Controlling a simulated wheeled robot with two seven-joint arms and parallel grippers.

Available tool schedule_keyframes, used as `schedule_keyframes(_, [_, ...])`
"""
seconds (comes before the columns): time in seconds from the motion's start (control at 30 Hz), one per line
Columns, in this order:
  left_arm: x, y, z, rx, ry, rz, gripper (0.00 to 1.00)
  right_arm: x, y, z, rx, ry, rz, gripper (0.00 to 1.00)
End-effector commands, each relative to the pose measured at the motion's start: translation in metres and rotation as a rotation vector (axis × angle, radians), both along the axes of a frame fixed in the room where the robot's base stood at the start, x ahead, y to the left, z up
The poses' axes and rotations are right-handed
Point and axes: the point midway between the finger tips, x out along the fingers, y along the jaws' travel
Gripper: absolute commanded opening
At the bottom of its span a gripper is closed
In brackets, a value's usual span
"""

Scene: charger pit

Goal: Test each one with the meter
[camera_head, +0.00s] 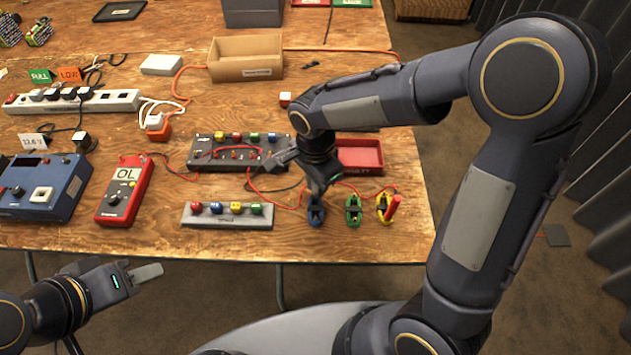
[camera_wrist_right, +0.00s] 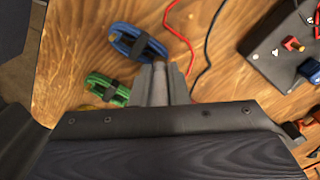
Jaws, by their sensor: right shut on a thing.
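The red meter (camera_head: 125,190) lies on the table at the left, its display reading OL. My right gripper (camera_head: 320,188) is just above the blue coil in the head view. My left gripper (camera_head: 142,272) is empty, off the front edge.
A grey rack (camera_head: 226,222) with coloured blocks and a black panel (camera_head: 205,160) lie mid-table. The red tray (camera_head: 360,155) is behind the coils. A cardboard box (camera_head: 245,72), power strip (camera_head: 105,103) and blue device (camera_head: 45,190) stand around. Loose wires cross the middle.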

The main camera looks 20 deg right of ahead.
Motion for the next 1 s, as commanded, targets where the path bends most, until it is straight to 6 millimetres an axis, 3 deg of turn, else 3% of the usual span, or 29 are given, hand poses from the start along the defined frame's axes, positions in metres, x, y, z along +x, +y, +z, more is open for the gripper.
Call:
schedule_keyframes(0.2, [0.0000, 0.0000, -0.0002, 0.000, 0.000, 0.000, 0.36, -0.0001, 0.0001, -0.0003, 0.000, 0.000, 0.000, 0.00])
schedule_keyframes(0.23, [0.0000, 0.0000, -0.0002, 0.000, 0.000, 0.000, 0.36, 0.0000, 0.0001, -0.0003, 0.000, 0.000, 0.000, 0.16])
schedule_keyframes(0.43, [0.0000, 0.0000, -0.0002, 0.000, 0.000, 0.000, 0.36, -0.0001, 0.0000, -0.0003, 0.000, 0.000, 0.000, 0.40])
schedule_keyframes(0.6, [0.0000, 0.0000, -0.0002, 0.000, 0.000, 0.000, 0.36, -0.0001, 0.0000, -0.0003, 0.000, 0.000, 0.000, 0.40])
schedule_keyframes(0.73, [0.0000, 0.0000, -0.0002, 0.000, 0.000, 0.000, 0.36, -0.0001, 0.0000, -0.0003, 0.000, 0.000, 0.000, 0.54])
schedule_keyframes(1.0, [0.0000, 0.0000, 0.0002, 0.000, 0.000, 0.000, 0.36, -0.0001, 0.0000, 0.0002, 0.000, 0.000, 0.000, 0.54])
